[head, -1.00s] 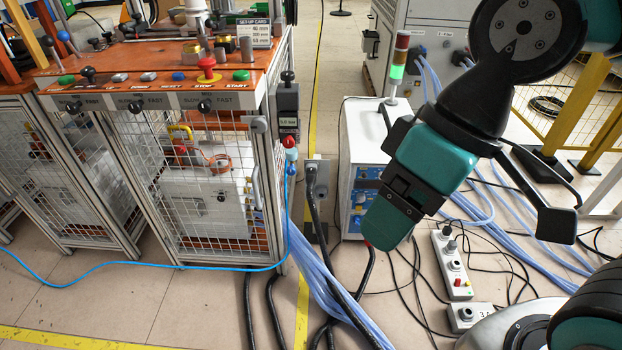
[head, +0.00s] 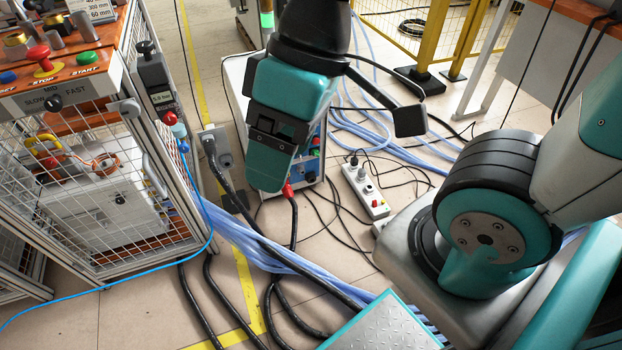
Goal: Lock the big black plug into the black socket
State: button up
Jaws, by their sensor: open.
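The black socket is not clearly visible; I cannot tell whether the plug is seated or locked. My gripper (head: 330,97) is up and to the right of the plug, in front of the white and blue unit.
The grey box (head: 224,160) stands between the caged heater bench (head: 110,215) and the white unit (head: 237,75). Thick black cables and a light blue hose bundle (head: 262,247) cross the floor in front. A white power strip (head: 367,193) lies on the right.

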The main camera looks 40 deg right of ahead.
aim_at(209, 146)
jog(key=k, duration=0.5)
jog(key=u, duration=1.75)
jog(key=i, duration=1.1)
jog(key=z, duration=2.4)
